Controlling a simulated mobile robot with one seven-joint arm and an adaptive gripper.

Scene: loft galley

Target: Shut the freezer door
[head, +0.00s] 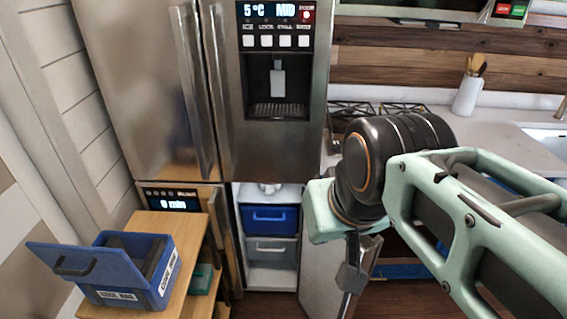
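The freezer compartment (285,195) at the lower right of the steel fridge is open, showing a blue drawer and a grey drawer inside. Its freezer door (318,265) is swung outward to the right, with its pale inner face partly visible. My gripper (352,278) points down in front of the door's right part. It overlaps the door in the picture; I cannot tell whether it touches. Its fingers are small and partly hidden, so their opening is unclear. My arm hides part of the area behind the door.
A wooden stand (190,255) with an open blue box (120,290) is at the lower left, in front of the fridge. A counter (500,140) with a hob and a utensil jar (467,95) runs to the right. A blue item (400,271) lies low behind my arm.

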